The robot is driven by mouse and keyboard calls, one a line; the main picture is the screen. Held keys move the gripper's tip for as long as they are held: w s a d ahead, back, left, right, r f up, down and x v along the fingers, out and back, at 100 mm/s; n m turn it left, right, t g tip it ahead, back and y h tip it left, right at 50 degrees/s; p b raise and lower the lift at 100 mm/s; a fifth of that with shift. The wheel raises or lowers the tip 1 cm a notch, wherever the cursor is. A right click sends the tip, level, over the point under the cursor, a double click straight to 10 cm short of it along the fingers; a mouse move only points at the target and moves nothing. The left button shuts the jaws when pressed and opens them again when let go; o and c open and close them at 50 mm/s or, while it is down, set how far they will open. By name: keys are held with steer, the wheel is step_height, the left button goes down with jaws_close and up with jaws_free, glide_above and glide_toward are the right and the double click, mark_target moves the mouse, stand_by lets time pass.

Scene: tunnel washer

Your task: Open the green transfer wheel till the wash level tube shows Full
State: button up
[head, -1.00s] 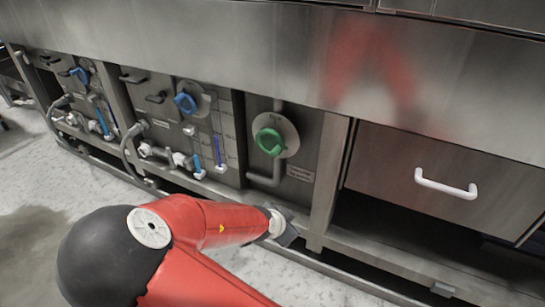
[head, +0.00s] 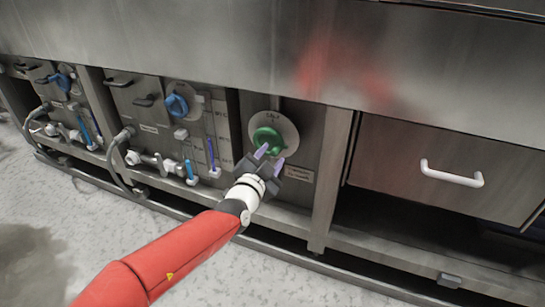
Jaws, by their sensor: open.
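The green transfer wheel (head: 267,138) sits on a round pale plate (head: 287,128) on the middle panel of the washer. My gripper (head: 270,157) is open just in front of the wheel's lower right side. Its two purple-tipped fingers reach up toward the wheel; I cannot tell whether they touch it. Level tubes stand on the panel to the left: one with a purple column (head: 211,153) and one with a blue column (head: 189,170). I cannot tell which is the wash level tube, and the marks beside them are too small to read.
A blue wheel (head: 176,105) is on the panel to the left, with another blue wheel (head: 60,80) further left. Hoses and white fittings stick out low there. A drawer with a white handle (head: 451,173) is at right. The floor (head: 75,205) in front is clear.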

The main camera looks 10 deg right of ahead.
steer(key=shift+x, duration=0.8)
jaws_close()
steer(key=shift+r, duration=0.15)
